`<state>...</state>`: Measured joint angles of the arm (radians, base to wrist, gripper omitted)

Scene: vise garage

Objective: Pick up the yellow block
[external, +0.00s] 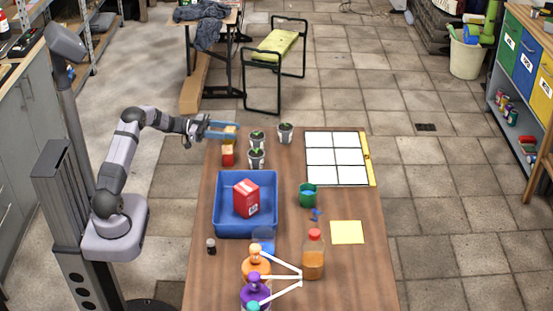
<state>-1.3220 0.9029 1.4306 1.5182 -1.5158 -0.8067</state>
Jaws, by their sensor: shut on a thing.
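My gripper (226,132) has blue fingers and is at the far left end of the wooden table, reaching in from the left. It is shut on a small yellow block (230,128), which shows between the fingers and is partly hidden by them. The block appears to be held above the table. Just below it in the picture is a red block (228,158) with a yellowish-orange part at its top. I cannot tell whether the held block touches it.
Several potted plants (257,158) stand close to the right of my gripper. A blue bin (217,215) holding a red box (246,198) is nearer. A white grid board (336,159) lies to the right. Bottles (313,258) stand at the near end.

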